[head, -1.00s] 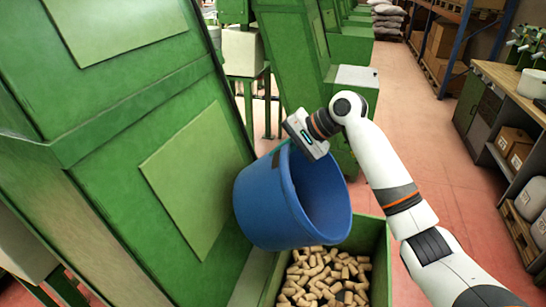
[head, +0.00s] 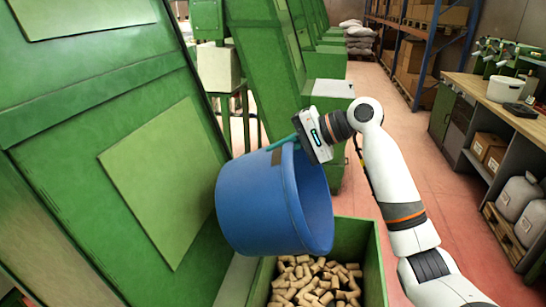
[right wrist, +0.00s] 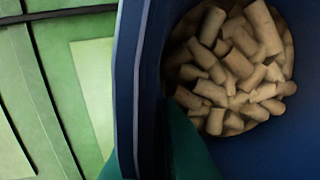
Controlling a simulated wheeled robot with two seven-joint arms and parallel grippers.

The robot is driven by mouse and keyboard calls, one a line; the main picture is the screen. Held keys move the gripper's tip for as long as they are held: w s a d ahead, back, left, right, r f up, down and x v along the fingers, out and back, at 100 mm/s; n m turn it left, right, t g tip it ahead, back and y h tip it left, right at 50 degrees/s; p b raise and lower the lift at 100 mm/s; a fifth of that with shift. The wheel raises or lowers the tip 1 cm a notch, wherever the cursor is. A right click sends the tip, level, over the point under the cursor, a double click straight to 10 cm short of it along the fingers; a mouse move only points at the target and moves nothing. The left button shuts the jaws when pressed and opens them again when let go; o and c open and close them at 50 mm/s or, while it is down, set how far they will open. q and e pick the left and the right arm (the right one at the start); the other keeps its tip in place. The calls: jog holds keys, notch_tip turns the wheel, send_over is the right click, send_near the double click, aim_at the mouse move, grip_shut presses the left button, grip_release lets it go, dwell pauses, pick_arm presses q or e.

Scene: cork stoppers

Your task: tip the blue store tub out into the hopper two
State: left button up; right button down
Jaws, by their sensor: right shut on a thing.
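The blue store tub (head: 255,205) hangs tilted well over on its side, its mouth facing right, above a green open-topped hopper (head: 372,262). My right gripper (head: 290,142) is shut on the tub's upper rim. In the right wrist view I look into the tub (right wrist: 140,90), where many cork stoppers (right wrist: 235,70) lie deep inside. The hopper below holds a heap of corks (head: 310,284); its front is cut off by the picture's edge. I cannot read a number on it. My left gripper is out of view.
A large green machine panel (head: 150,190) stands close to the tub's left. More green machines (head: 265,70) line up behind. A workbench (head: 480,95) and a shelf rack (head: 430,40) stand at the right, with clear red floor between (head: 400,130).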

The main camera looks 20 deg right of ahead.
jog(key=s+d+r+t+y+b, duration=0.1)
jog(key=s+d+y+b, duration=0.3)
jog(key=d, duration=0.4)
jog(key=s+d+r+t+y+b, duration=0.1)
jog(key=s+d+t+y+b, duration=0.2)
jog(key=s+d+b, duration=0.3)
jog(key=shift+s+d+r+t+y+b, duration=0.3)
jog(key=shift+s+d+t+y+b, duration=0.15)
jog(key=shift+d+b, duration=1.05)
jog(key=shift+d, duration=0.25)
